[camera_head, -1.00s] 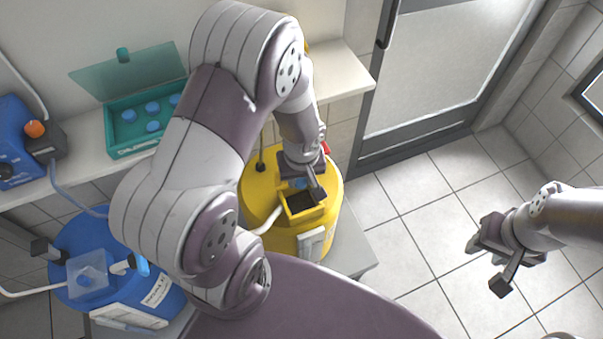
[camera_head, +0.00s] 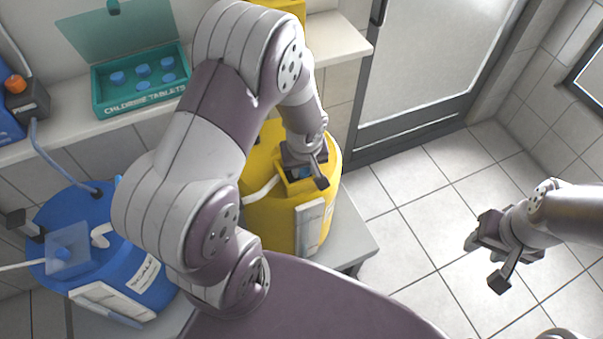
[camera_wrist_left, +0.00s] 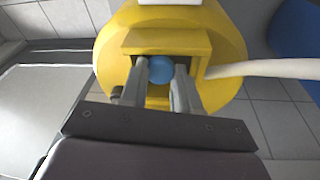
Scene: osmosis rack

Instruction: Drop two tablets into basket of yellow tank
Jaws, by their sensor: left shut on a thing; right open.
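The yellow tank (camera_head: 262,222) stands below the wall shelf, with its square basket (camera_head: 300,187) on top. My left gripper (camera_head: 308,177) points down at the basket, its fingers in or just over the opening. In the left wrist view, the gripper (camera_wrist_left: 157,85) is shut on a round blue tablet (camera_wrist_left: 160,70), framed by the basket walls (camera_wrist_left: 165,40). How deep the fingers reach is hard to tell. The open teal tablet box (camera_head: 145,97) on the shelf holds several blue tablets (camera_head: 142,70). My right gripper (camera_head: 487,263) is open and empty over the floor at the right.
A blue tank (camera_head: 100,250) stands at the lower left with a clear lidded basket (camera_head: 68,250). A white hose (camera_head: 262,191) meets the yellow tank beside its basket. The shelf (camera_head: 345,40) edge runs behind my left arm. The tiled floor (camera_head: 420,200) at the right is clear.

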